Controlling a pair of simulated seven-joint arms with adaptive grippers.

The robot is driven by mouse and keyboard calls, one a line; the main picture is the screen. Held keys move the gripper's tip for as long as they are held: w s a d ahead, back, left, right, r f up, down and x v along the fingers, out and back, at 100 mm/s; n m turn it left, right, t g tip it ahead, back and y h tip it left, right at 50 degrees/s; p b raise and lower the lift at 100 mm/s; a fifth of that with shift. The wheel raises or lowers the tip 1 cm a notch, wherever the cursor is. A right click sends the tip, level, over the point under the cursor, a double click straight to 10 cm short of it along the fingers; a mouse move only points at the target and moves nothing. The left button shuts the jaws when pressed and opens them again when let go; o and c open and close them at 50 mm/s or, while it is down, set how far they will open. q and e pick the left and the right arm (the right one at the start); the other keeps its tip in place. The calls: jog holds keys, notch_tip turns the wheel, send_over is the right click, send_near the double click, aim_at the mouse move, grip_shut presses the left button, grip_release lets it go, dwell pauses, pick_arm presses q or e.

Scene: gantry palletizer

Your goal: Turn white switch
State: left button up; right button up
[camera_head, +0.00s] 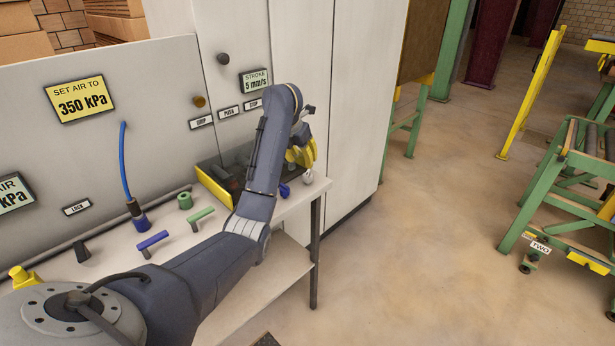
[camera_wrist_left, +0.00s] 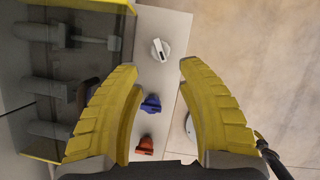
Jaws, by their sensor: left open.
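The white switch (camera_wrist_left: 160,49) is a round knob with a raised grip bar, on the pale shelf top near its right edge. In the left wrist view it lies beyond and between my open fingertips, apart from both. It also shows small in the head view (camera_head: 308,177), beside my gripper. In the head view the left gripper (camera_head: 301,153) is over the right end of the shelf, partly behind my arm. My right gripper is in neither view.
A blue knob (camera_wrist_left: 151,104) and a red knob (camera_wrist_left: 145,146) stand near the white switch. A yellow-edged bin (camera_head: 216,188) of dark parts is to the left. The shelf (camera_head: 170,262) also holds blue and green handles. Open floor lies right.

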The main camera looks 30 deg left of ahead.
aim_at(307, 175)
pick_arm(q)
jog(key=shift+x, duration=5)
jog(key=shift+s, duration=0.15)
grip_shut()
